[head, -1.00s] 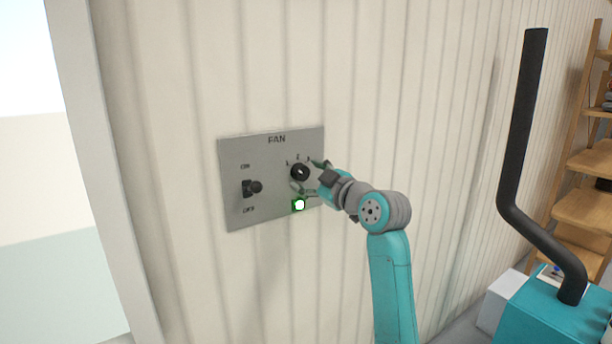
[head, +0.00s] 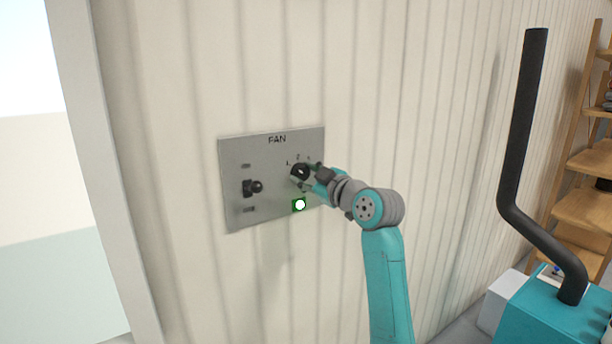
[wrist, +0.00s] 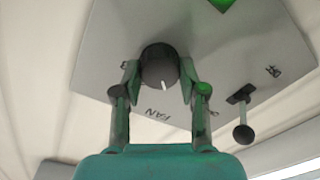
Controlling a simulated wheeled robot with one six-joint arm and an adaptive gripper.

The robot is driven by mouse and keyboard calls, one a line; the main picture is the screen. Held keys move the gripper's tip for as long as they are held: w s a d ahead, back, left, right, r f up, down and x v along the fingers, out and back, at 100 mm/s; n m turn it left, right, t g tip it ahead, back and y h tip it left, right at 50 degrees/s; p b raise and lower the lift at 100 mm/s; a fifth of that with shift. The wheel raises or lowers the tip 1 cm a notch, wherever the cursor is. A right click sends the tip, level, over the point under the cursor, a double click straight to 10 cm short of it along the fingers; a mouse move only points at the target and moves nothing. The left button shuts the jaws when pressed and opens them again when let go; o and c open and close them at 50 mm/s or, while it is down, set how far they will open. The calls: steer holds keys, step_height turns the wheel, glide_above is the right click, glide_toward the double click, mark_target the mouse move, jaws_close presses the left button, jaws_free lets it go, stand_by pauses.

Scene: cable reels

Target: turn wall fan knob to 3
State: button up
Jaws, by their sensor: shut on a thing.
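The fan knob (head: 298,170) is round and black, on the right half of a grey wall panel (head: 232,212) titled FAN. In the wrist view the knob (wrist: 157,62) sits between the two fingers of my gripper (wrist: 160,72), which is shut on its sides. In the head view my gripper (head: 308,178) reaches the knob from the right and covers part of it and its marks. The wrist view is upside down. The knob's white pointer line points toward the FAN title; which number it meets is too unclear to tell.
A black toggle switch (head: 253,187) sticks out on the panel's left half. A lit white-and-green lamp (head: 299,205) is just below the knob. The ribbed wall around the panel is bare. A wooden shelf (head: 585,160) stands at the far right.

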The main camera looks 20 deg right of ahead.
steer(key=m, duration=1)
steer(key=shift+d+m, duration=0.1)
steer(key=shift+m, duration=0.2)
steer(key=m, duration=0.4)
steer(key=shift+f+m+t, duration=0.1)
steer(key=shift+m+t, duration=0.2)
steer(key=shift+t, duration=0.1)
steer(key=m, duration=0.5)
steer(key=shift+h, duration=0.3)
steer(key=shift+f, duration=0.1)
steer(key=o, duration=1.1)
steer(key=shift+o, duration=0.2)
